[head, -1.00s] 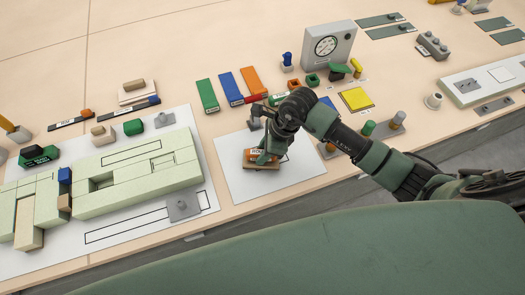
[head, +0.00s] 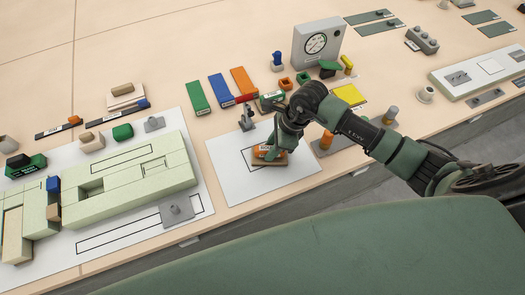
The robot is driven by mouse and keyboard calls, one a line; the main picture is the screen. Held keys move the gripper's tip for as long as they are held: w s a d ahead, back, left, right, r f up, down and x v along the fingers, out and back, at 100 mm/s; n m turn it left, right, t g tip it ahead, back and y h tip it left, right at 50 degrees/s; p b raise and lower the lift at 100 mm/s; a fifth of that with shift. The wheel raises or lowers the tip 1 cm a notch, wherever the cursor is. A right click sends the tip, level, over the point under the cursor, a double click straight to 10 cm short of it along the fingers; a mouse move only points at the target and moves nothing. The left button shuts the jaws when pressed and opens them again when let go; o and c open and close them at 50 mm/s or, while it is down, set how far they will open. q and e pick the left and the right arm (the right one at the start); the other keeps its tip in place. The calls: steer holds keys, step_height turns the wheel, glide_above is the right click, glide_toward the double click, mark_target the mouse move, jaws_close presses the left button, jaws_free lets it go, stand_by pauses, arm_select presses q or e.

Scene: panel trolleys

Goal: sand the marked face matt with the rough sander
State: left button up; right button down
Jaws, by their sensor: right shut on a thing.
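The rough sander (head: 261,151), an orange block with a white label, is in the head view on the white mat in the middle of the bench. A tan layer (head: 268,163) shows under it; I cannot tell whether it is the sander's own pad or a separate piece. My right gripper (head: 268,150) comes down from the right and is shut on the sander, hiding part of it. The marked face cannot be made out; the surface under the sander is hidden. My left gripper is not in view.
The white mat (head: 228,173) is mostly bare around the sander. A small dark grey stand (head: 246,116) is at its back edge. A pale green block assembly (head: 132,185) lies left. Green, blue and orange bars (head: 198,97) and a dial gauge (head: 317,44) stand behind.

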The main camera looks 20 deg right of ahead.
steer(key=shift+d+r, duration=0.1)
steer(key=shift+d, duration=0.5)
steer(key=shift+w, duration=0.1)
steer(key=shift+w+a+f+b, duration=0.1)
steer(key=shift+w+f+b, duration=0.05)
steer(key=shift+w+b, duration=0.4)
steer(key=shift+w+f+b, duration=0.1)
steer(key=shift+w+b, duration=0.4)
steer(key=shift+w, duration=0.05)
steer(key=shift+w+b, duration=0.3)
steer(key=shift+w, duration=0.3)
steer(key=shift+r, duration=0.1)
steer(key=shift+s+a+f, duration=0.1)
steer(key=shift+a, duration=1.45)
steer(key=shift+s+a+f, duration=0.1)
steer(key=shift+a, duration=1.4)
